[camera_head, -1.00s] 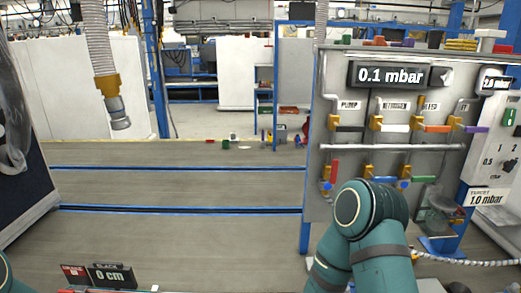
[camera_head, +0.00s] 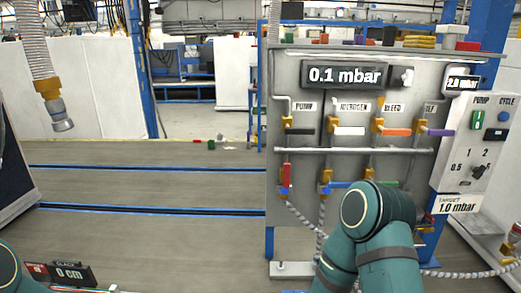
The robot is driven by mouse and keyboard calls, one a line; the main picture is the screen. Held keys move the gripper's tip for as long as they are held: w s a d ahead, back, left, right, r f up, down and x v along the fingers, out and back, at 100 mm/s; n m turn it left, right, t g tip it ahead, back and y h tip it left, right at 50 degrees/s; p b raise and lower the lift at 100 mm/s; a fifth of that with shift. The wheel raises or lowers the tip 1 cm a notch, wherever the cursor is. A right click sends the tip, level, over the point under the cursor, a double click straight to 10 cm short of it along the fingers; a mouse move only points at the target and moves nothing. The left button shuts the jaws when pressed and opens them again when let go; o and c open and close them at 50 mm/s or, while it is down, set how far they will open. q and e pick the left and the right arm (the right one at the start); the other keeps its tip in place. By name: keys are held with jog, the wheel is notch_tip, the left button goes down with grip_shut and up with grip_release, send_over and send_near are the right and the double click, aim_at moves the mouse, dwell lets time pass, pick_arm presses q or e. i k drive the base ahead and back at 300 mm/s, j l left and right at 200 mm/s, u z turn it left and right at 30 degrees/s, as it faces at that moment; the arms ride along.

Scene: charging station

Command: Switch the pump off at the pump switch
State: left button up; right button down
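The pump switch (camera_head: 478,121) is a green rocker under the "PUMP" label on the white control box (camera_head: 464,150) at the right. My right arm rises from the bottom, right of centre, in front of the panel's lower part; its gripper is not visible. Only a small teal part of my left arm shows at the lower left edge, and its gripper is out of view. Nothing of mine is seen touching the switch.
The grey valve panel (camera_head: 345,130) carries several coloured handles and a "0.1 mbar" display (camera_head: 344,75). A cycle button (camera_head: 503,117) and a dial (camera_head: 478,172) share the control box. A hose (camera_head: 42,70) hangs at the upper left.

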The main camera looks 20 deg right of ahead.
aim_at(477, 120)
jog(key=k+l, duration=0.1)
jog(key=l, duration=1.3)
jog(key=k+l, duration=0.15)
jog(key=l, duration=1.25)
jog(key=k+l, duration=0.15)
jog(key=l, duration=0.55)
